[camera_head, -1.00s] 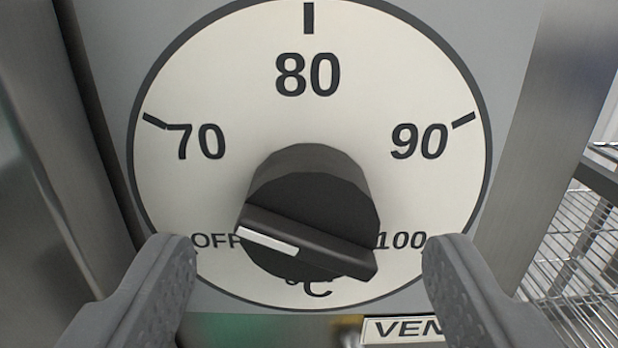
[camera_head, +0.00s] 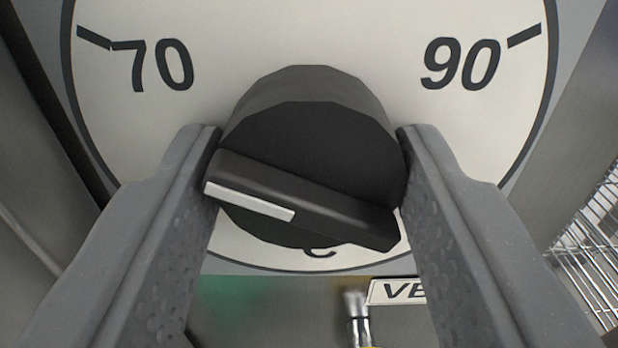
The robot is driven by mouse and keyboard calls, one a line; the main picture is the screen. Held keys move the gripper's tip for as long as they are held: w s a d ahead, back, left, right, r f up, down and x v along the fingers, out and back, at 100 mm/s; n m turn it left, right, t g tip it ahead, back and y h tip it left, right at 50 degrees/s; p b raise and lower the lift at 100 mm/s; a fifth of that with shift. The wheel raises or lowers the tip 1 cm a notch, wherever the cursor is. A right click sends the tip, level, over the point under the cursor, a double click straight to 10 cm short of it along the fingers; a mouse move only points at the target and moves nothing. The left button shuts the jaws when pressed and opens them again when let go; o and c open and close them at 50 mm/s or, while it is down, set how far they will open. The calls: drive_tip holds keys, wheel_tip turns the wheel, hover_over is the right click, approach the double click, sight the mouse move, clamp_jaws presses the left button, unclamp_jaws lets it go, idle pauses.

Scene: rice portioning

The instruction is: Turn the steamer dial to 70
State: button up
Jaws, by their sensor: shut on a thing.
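The steamer dial's black knob (camera_head: 310,140) sits in the middle of the round cream dial face (camera_head: 110,120). The knob's raised grip bar is slanted, its left end higher, and a white pointer line (camera_head: 250,202) runs along its left half, pointing left and slightly up. The 70 mark (camera_head: 94,38) is at the upper left and the 90 mark (camera_head: 524,34) at the upper right. My gripper (camera_head: 307,150) is shut on the knob, one finger on each side. The OFF and 100 labels are hidden behind the fingers and knob; 80 is out of view.
A partly hidden label starting "VE" (camera_head: 402,291) and a small metal fitting (camera_head: 357,315) lie below the dial. A wire rack (camera_head: 595,250) stands at the right. Steel panels flank the dial.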

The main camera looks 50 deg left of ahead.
drive_tip(key=shift+r+m, duration=0.1)
drive_tip(key=shift+m, duration=0.3)
drive_tip(key=o, duration=1)
drive_tip(key=shift+d, duration=0.1)
drive_tip(key=b+v, duration=0.2)
drive_tip(key=v, duration=1.1)
drive_tip(key=shift+s+d+b, duration=0.2)
drive_tip(key=shift+d+b, duration=0.05)
drive_tip(key=shift+b, duration=0.1)
